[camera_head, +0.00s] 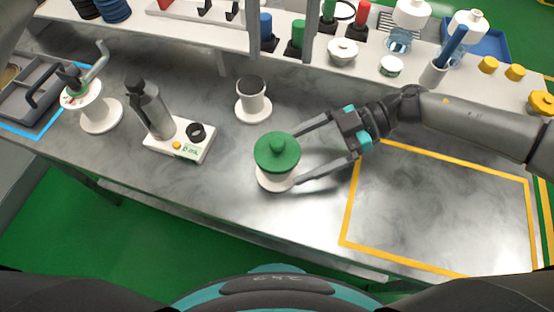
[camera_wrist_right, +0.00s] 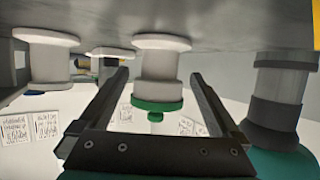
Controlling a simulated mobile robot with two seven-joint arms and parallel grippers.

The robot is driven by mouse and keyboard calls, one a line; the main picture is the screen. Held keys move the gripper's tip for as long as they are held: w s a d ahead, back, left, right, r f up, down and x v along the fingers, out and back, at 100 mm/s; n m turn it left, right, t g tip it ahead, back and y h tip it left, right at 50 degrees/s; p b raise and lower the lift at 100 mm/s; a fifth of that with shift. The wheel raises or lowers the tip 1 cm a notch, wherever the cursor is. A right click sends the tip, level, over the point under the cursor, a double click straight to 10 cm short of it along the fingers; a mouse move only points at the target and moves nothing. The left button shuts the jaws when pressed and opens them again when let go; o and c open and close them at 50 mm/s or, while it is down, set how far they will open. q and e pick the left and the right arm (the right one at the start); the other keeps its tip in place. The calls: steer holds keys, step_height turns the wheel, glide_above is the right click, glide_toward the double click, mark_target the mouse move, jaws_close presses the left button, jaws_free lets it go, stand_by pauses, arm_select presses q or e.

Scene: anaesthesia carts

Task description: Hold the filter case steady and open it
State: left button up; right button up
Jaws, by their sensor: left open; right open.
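The filter case (camera_head: 277,176), a round white body with a green knobbed lid (camera_head: 277,151), stands upright on the grey bench, lid on. My right gripper (camera_head: 298,158) comes in from the right. It is open, with one finger at the far side and one at the near side of the case. In the right wrist view the case's white body (camera_wrist_right: 158,66) shows upside down between the open fingers (camera_wrist_right: 160,78), with a visible gap on each side. My left gripper is not in view; only a part of my left arm shows at the top left corner.
A white cup-like holder (camera_head: 253,108) stands behind the case. A white device with a grey bottle (camera_head: 153,112) and a white spool-like stand (camera_head: 97,109) are to the left. A yellow-outlined area (camera_head: 440,205) on the right is empty. A shelf of bottles runs along the back.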

mark_target(272, 183)
steer(key=shift+x, duration=1.2)
jaws_close()
